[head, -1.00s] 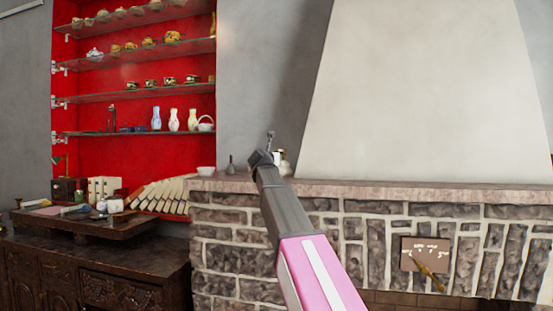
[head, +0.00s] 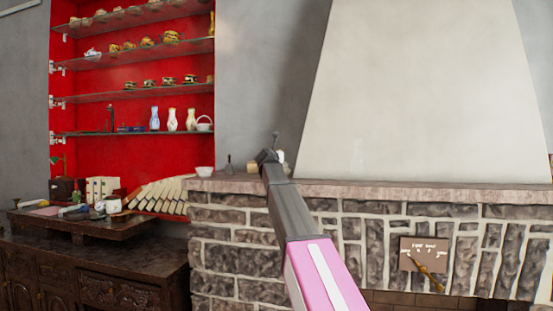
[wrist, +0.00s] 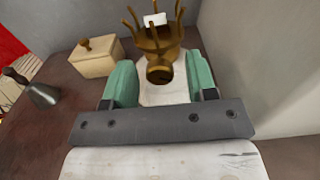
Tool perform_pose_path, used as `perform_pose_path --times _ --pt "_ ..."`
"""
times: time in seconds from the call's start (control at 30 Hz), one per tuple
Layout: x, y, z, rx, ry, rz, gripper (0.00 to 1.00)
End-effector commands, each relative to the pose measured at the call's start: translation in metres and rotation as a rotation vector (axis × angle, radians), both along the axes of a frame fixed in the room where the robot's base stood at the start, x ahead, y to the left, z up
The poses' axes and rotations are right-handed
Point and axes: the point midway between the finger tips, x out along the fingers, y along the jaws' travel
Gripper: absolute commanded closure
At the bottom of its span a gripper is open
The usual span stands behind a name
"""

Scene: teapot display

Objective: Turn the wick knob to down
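In the wrist view, a brass lamp burner (wrist: 158,36) with upright prongs stands ahead of my gripper. A round brass knob (wrist: 159,72), which looks like the wick knob, faces me below the prongs. My gripper (wrist: 159,64) is open, with one teal finger on each side of the knob. Gaps show between the fingers and the knob, and I see no contact. In the head view, my gripper (head: 270,155) is over the mantel's left part, and my arm hides most of the lamp.
A cream box with a wooden knob (wrist: 97,57) stands left of the lamp. A pale wall (wrist: 255,60) rises close on the right.

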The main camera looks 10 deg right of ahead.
Motion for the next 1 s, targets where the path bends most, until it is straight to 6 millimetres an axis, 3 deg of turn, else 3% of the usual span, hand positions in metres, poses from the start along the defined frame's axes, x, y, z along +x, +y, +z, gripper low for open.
perform_pose_path --times 0.03,0.13,0.17,0.57,1.0 --pt "-0.0001 -0.0001 0.0 0.0 0.0 0.0 0.61" --pt "-0.0002 0.0001 0.0001 0.0 0.0 0.0 0.94" --pt "-0.0002 0.0 0.0001 0.0 0.0 0.0 0.97" --pt "-0.0004 -0.0001 0.0001 -0.05 0.021 0.0 0.97" --pt "-0.0005 -0.0003 0.0003 -0.364 0.15 0.0 0.97"
